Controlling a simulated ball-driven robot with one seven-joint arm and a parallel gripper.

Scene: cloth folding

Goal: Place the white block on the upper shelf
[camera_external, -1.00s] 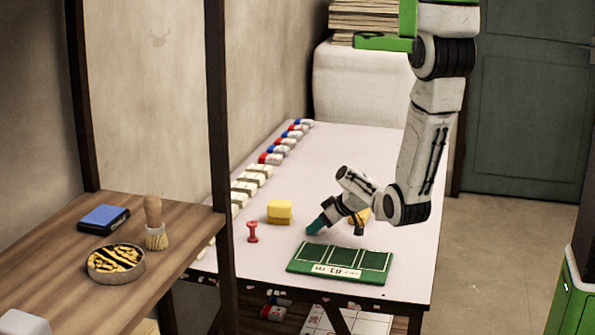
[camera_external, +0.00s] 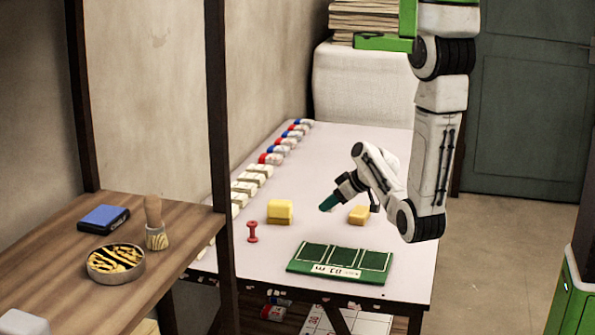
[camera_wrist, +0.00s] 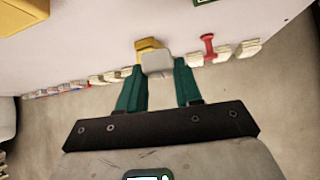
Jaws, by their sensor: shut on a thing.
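My gripper (camera_external: 327,203) is above the white table, its teal fingers pointing down and left. In the wrist view my gripper (camera_wrist: 160,82) is shut on a pale white block (camera_wrist: 157,63), which sits between the fingertips. I cannot make out this block in the external view, where the fingers hide it. The wooden shelf board (camera_external: 58,268) stands at the left, well apart from my gripper.
The shelf board carries a blue-topped box (camera_external: 104,217), a brush (camera_external: 155,232) and a round tin (camera_external: 116,263). Dark shelf posts (camera_external: 216,110) rise beside it. Yellow blocks (camera_external: 280,211), a red pin (camera_external: 252,232) and a green tray (camera_external: 341,262) are on the table.

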